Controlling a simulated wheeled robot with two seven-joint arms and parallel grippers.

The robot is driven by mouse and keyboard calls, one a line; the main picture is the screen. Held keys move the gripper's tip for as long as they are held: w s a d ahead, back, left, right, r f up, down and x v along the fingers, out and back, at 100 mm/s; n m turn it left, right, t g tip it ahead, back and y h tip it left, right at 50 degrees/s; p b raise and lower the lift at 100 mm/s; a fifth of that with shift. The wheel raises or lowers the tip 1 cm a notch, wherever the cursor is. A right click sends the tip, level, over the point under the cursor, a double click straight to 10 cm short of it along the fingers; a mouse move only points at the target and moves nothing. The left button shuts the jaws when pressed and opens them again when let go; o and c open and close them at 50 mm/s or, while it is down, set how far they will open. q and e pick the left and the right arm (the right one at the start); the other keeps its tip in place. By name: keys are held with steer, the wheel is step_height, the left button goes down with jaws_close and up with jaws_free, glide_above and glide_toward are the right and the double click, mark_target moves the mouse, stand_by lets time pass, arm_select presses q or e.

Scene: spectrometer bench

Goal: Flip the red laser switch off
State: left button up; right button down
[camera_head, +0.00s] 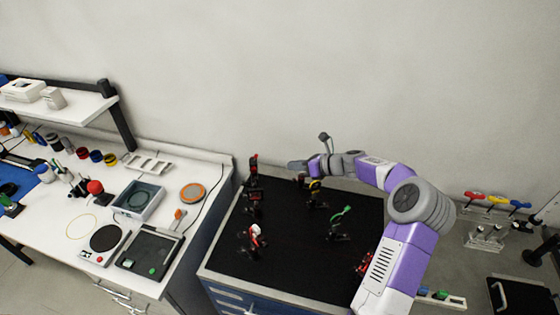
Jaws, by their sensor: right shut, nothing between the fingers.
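My right arm, purple and white, reaches over a black-topped bench (290,262) from the right. Its gripper (293,165) points left near the bench's back edge and is shut and empty. A dark upright device with a red top (254,160) stands to the left of the gripper, with a gap between them in the picture. Another small red piece (363,264) sits on the bench's right side, partly hidden by my forearm. Which red part is the laser switch is too small to tell, and so is its position. My left gripper is not in view.
Small optics stand on the black top, including a red-and-white piece (255,236), a green-topped one (339,216) and a yellow one (315,187). A white worktable (60,243) with tools adjoins on the left. The front middle of the black top is clear.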

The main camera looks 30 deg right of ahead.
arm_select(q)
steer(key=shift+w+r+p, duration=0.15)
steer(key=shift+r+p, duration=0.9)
arm_select(e)
steer(key=w+r+x, duration=0.1)
steer(key=r+x, duration=0.1)
steer(key=x, duration=1)
steer(key=shift+w+d, duration=0.15)
steer(key=shift+w, duration=0.15)
steer(key=shift+r, duration=0.1)
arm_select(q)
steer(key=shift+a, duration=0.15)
arm_select(e)
steer(key=shift+d+r, duration=0.1)
steer(key=shift+r, duration=0.05)
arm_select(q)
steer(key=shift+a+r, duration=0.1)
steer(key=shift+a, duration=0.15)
